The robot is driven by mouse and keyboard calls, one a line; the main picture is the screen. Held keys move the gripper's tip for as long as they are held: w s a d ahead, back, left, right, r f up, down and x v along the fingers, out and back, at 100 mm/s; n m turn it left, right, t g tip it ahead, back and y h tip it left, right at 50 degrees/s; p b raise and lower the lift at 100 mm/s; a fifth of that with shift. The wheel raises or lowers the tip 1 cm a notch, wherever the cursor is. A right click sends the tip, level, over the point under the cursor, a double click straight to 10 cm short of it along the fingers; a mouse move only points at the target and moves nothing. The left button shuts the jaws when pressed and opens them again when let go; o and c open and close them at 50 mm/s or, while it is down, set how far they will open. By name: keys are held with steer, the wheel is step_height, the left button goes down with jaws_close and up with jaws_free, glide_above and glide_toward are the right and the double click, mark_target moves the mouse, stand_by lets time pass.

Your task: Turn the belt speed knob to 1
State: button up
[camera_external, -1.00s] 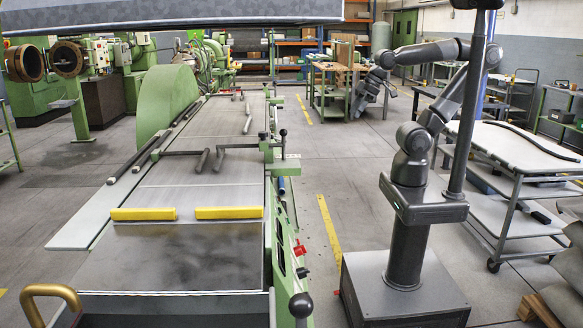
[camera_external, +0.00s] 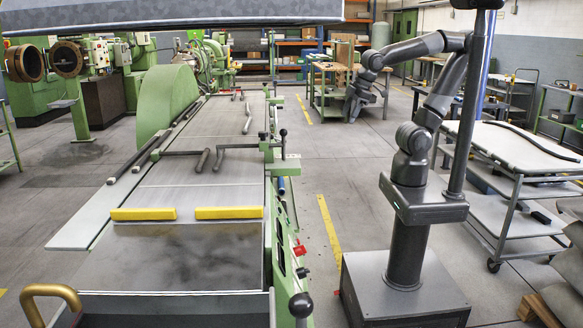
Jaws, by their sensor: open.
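The green conveyor machine (camera_external: 282,235) runs along the left of the middle. On its right side panel a red knob or switch (camera_external: 300,248) and a dark knob (camera_external: 303,271) stick out. I cannot tell which of them, if either, is the belt speed knob, and no markings are readable. My gripper (camera_external: 350,115) hangs at the far end of my raised arm, above the aisle floor and well behind and right of these controls. It is open and touches nothing visible; its fingers show only small.
Levers with dark knobs (camera_external: 283,132) stand up along the machine's right edge. Two yellow bars (camera_external: 229,212) lie across the belt. A grey cart (camera_external: 520,150) stands right of my base. The aisle between machine and base is clear floor with a yellow line (camera_external: 329,230).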

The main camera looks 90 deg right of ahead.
steer(key=w+a+f+n+g+h, duration=0.1)
steer(key=w+a+f+n+h, duration=0.25)
steer(key=w+n, duration=0.2)
steer(key=w+a+f+n+h, duration=0.2)
steer(key=w+a+f+n, duration=0.2)
steer(key=w, duration=0.3)
steer(key=w+a+f+n+t+h, duration=0.1)
steer(key=w+a+f+n+t, duration=0.25)
steer(key=a, duration=0.35)
steer(key=w+a+f+n+t+h, duration=0.2)
steer(key=w+a+f+n, duration=0.1)
steer(key=a+f+n, duration=0.3)
steer(key=s+a+f+n+t+y, duration=0.35)
steer(key=a+f+n, duration=0.3)
steer(key=a, duration=0.35)
steer(key=s+a+f+n+t+y, duration=0.35)
steer(key=a+f+n, duration=0.25)
steer(key=a+f, duration=0.3)
steer(key=s+a+f+n+t+y, duration=0.25)
steer(key=a+f+n+y, duration=0.3)
steer(key=a, duration=0.55)
steer(key=shift+h, duration=0.4)
steer(key=w, duration=0.3)
steer(key=w+a, duration=0.1)
steer(key=w, duration=0.5)
steer(key=shift+w+a+f, duration=0.2)
steer(key=shift+w+a, duration=0.05)
steer(key=shift+w, duration=0.1)
